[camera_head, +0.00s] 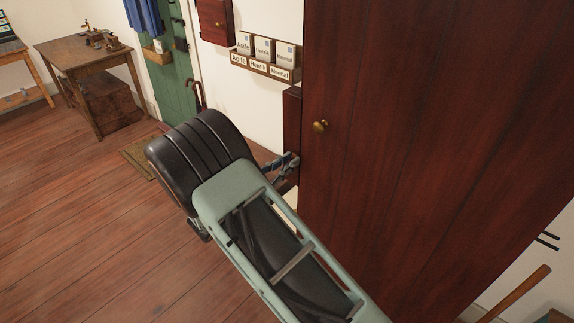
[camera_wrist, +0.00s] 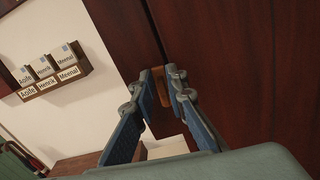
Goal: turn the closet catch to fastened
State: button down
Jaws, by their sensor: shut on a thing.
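The closet is dark red-brown wood, with its broad door (camera_head: 420,130) on the right in the head view and a round brass knob (camera_head: 320,126) near its left edge. The closet catch (camera_wrist: 176,84) is a small orange-brown wooden piece in the wrist view, at the lower end of the dark seam and lying roughly along its line. My gripper (camera_wrist: 166,86) is shut on the catch, one finger on each side, and hides part of it. In the head view my gripper (camera_head: 291,162) is at the closet's left edge, and the catch cannot be made out there.
A letter rack (camera_head: 262,66) with labelled boxes hangs on the white wall left of the closet. A green door (camera_head: 172,85) and a wooden table (camera_head: 85,58) stand farther back. The plank floor (camera_head: 80,225) at left is clear.

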jog(key=m+b, duration=0.5)
jog(key=b, duration=0.3)
jog(key=d+f+m+b, duration=0.1)
jog(key=m+b, duration=0.5)
jog(key=b, duration=0.3)
jog(key=s+f+m+b, duration=0.1)
jog(key=m+b, duration=0.5)
jog(key=b, duration=0.2)
jog(key=shift+d, duration=0.15)
jog(key=shift+b, duration=0.3)
jog(key=c, duration=2.1)
grip_release()
jog(key=shift+r, duration=0.1)
jog(key=v, duration=1.2)
